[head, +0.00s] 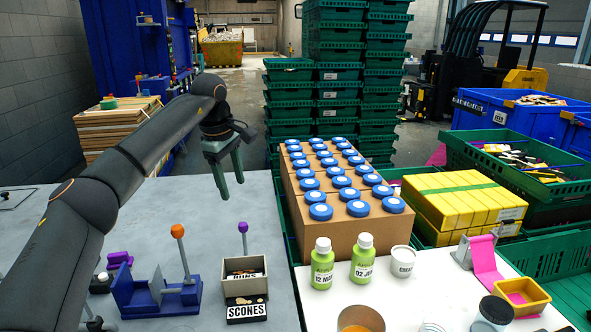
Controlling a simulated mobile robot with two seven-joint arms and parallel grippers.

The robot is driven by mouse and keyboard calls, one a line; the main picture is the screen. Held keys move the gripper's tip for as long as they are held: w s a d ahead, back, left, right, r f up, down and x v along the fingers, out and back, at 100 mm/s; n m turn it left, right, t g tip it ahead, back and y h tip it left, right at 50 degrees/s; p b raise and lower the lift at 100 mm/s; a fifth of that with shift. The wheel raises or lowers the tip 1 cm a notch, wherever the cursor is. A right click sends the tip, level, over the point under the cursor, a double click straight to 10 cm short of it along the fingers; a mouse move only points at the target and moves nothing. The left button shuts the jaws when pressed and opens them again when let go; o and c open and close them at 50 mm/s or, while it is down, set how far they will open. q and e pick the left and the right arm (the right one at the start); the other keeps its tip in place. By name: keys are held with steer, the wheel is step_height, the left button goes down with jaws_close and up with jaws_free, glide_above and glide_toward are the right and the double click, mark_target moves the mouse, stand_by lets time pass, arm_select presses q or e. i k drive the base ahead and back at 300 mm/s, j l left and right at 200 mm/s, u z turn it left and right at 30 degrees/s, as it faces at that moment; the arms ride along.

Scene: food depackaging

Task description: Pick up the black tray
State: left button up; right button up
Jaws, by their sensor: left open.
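My left gripper (232,190) has two green fingers spread apart and pointing down. It is empty, above the far right part of the grey table (150,225). A small black tray (247,311) labelled SCONES sits near the table's front right edge. Its far part meets a beige box (262,265) with a BUNS label and dark inside; I cannot tell whether they are stacked or only touching. My gripper is beyond and above both, apart from them. My right gripper is not in view.
A blue fixture (158,296) with an orange-knobbed lever stands left of the tray. A purple-knobbed lever (243,238) rises behind the box. The table's far middle is bare. Cardboard boxes with blue lids (335,190) and a white table (440,290) with green bottles lie right.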

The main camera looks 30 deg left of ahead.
mark_target(250, 309)
steer(key=k+l, duration=0.75)
steer(key=l, duration=0.25)
